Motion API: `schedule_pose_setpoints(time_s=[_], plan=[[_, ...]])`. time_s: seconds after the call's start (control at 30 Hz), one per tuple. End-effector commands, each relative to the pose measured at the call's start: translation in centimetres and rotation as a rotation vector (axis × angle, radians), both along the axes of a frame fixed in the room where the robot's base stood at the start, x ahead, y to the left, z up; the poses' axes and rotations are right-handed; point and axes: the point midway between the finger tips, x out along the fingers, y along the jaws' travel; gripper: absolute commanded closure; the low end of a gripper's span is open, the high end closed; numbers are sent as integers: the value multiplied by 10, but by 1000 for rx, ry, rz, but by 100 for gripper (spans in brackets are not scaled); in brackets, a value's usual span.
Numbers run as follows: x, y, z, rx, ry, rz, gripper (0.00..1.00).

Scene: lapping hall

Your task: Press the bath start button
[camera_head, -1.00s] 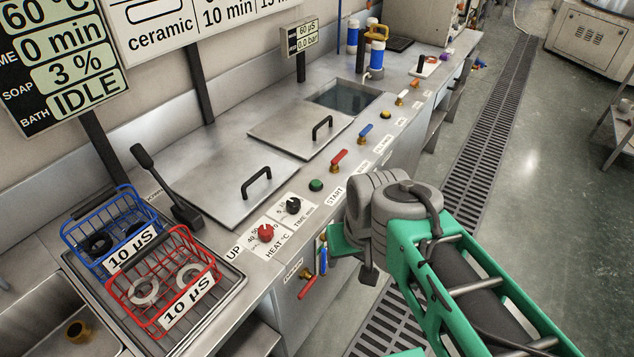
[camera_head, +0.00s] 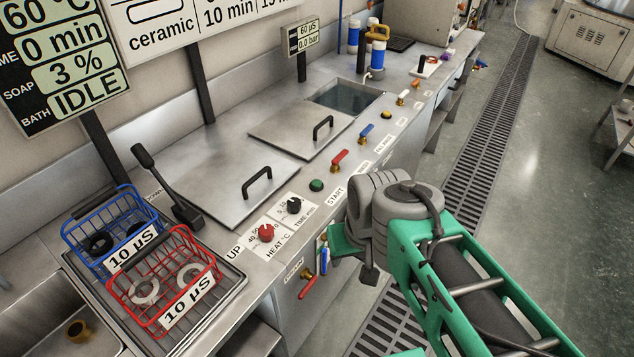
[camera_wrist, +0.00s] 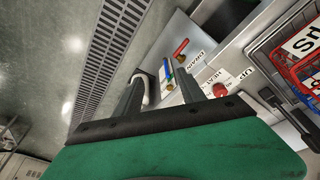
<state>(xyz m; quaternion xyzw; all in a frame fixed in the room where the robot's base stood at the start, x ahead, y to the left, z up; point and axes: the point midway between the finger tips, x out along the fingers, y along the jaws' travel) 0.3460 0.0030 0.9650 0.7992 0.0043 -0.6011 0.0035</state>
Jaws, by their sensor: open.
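The green round start button (camera_head: 317,185) sits on the front ledge of the steel bench, with a START label (camera_head: 336,194) to its right. In the head view my gripper (camera_head: 345,242) hangs in front of the bench edge, to the right of and below the button, apart from it. In the wrist view the two fingers of my gripper (camera_wrist: 166,92) stand apart with nothing between them. The button cannot be made out in the wrist view. The display (camera_head: 72,85) reads BATH IDLE.
Beside the button are the black time knob (camera_head: 293,206), red heat knob (camera_head: 266,233) and a red-handled valve (camera_head: 339,158). A closed lid (camera_head: 225,190) lies behind it. Blue (camera_head: 75,229) and red (camera_head: 118,294) wire baskets stand at left. A red drain handle (camera_head: 308,288) juts from the front.

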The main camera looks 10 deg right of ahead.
Motion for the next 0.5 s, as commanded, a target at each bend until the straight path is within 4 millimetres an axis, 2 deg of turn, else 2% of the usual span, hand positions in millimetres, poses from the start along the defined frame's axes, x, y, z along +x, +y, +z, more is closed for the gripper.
schedule_pose_setpoints(time_s=[0.07,0.5], plan=[[0,0,0,0,0,0,60],[0,0,0,0,0,0,96]])
